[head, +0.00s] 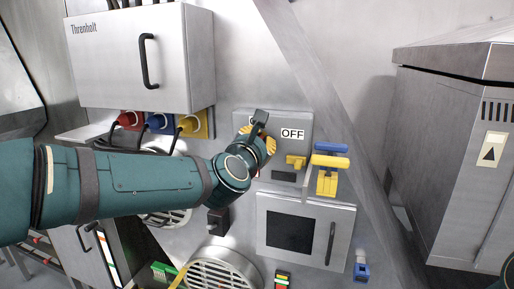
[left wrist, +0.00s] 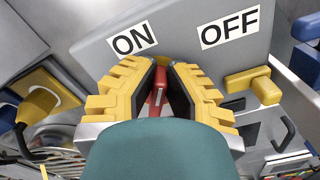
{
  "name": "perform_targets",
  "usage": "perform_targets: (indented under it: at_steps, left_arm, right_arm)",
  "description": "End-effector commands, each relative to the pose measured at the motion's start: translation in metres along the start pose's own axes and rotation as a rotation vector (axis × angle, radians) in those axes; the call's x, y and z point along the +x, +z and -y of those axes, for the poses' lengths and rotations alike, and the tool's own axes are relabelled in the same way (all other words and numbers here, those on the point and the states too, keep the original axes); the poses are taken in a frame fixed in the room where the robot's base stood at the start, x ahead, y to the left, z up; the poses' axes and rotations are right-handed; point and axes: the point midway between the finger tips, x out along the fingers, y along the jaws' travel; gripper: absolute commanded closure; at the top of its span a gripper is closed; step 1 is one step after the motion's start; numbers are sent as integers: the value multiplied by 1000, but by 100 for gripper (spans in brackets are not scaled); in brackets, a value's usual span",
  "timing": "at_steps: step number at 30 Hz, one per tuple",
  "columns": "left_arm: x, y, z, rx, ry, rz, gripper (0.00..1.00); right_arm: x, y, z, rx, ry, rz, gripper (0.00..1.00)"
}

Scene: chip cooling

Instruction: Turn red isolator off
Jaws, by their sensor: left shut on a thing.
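The red isolator handle (left wrist: 158,92) shows as a narrow red strip between my left gripper's fingers in the left wrist view. My left gripper (left wrist: 167,76) has yellow-padded fingers on both sides of it and is shut on it. The handle sits below the ON label (left wrist: 134,38), left of the OFF label (left wrist: 229,28). In the head view my left gripper (head: 262,134) is at the left part of the grey isolator panel (head: 300,119) and hides the red handle and most of the ON label. My right gripper is not in view.
A yellow handle (head: 296,160) is on the panel's right side, with a blue handle (head: 330,148) beside it. A grey cabinet (head: 130,60) hangs upper left above red, blue and yellow plugs (head: 160,122). A windowed door (head: 318,207) is below; a metal cabinet (head: 440,150) stands right.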

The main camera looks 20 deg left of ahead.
Motion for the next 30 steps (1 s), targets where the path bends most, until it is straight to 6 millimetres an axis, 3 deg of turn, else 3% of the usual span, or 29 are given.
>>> perform_targets:
  at_steps: [12,30]
  left_arm:
    - [0,-2,8,395,2,1,100]
    - [0,-8,16,892,3,0,100]
  right_arm:
    - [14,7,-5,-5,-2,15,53]
    - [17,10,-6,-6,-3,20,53]
